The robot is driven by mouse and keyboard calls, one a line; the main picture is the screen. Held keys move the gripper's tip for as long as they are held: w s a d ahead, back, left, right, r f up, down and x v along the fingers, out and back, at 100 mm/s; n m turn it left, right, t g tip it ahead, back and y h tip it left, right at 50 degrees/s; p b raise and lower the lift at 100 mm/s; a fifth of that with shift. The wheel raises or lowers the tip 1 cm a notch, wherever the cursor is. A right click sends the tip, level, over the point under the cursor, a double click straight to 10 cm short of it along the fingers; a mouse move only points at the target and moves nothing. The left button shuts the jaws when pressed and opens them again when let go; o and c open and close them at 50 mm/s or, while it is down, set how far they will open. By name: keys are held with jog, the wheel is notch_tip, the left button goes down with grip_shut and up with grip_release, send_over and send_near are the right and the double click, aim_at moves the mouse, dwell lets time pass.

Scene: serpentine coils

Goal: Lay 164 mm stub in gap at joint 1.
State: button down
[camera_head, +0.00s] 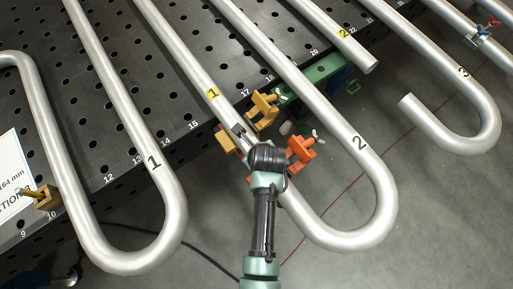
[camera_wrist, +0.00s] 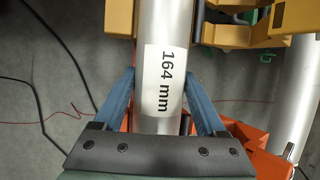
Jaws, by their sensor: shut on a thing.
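The 164 mm stub (camera_wrist: 150,108) is a silver tube with a white "164 mm" label, seen in the wrist view. My gripper (camera_wrist: 160,75) has its blue fingers shut on both sides of it. In the head view my gripper (camera_head: 246,143) is at joint 1, between the straight tube end with the yellow "1" tag (camera_head: 204,80) and the coil 2 bend (camera_head: 347,240). The stub appears in line with these tubes. My gripper and the clamps hide most of the stub there, so I cannot tell whether its ends touch the tubes.
A yellow clamp (camera_head: 263,108) and an orange clamp (camera_head: 300,151) stand close around my gripper. A green clamp bar (camera_head: 322,69) lies behind, near joint 2. Coil 1's bend (camera_head: 130,258) is at left.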

jog(key=shift+w+a+r, duration=0.1)
jog(key=shift+w+r, duration=0.1)
jog(key=shift+c, duration=0.6)
grip_release()
jog(key=shift+o, duration=0.6)
jog(key=shift+s+f, duration=0.1)
jog(key=shift+f, duration=0.1)
jog(key=v, duration=1.3)
jog(key=w+r+n+t, duration=0.4)
jog(key=w+r+n, duration=0.1)
jog(key=r, duration=0.6)
jog(key=w+r+n+t+h+b, duration=0.1)
jog(key=w+r+n+t, duration=0.35)
jog(key=r, duration=0.65)
jog(key=w+r+n+t, duration=0.3)
jog(key=w+r+n, duration=0.25)
jog(key=r, duration=0.55)
jog(key=s+r+n+t, duration=0.3)
jog(key=s+r+n, duration=0.1)
jog(key=r, duration=0.6)
jog(key=s+r+n+t, duration=0.4)
jog(key=r+n, duration=0.1)
jog(key=r, duration=0.5)
jog(key=s+r+n+t, duration=0.4)
jog(key=r, duration=0.6)
jog(key=shift+s+a+b, duration=0.15)
jog(key=shift+a+b, duration=0.2)
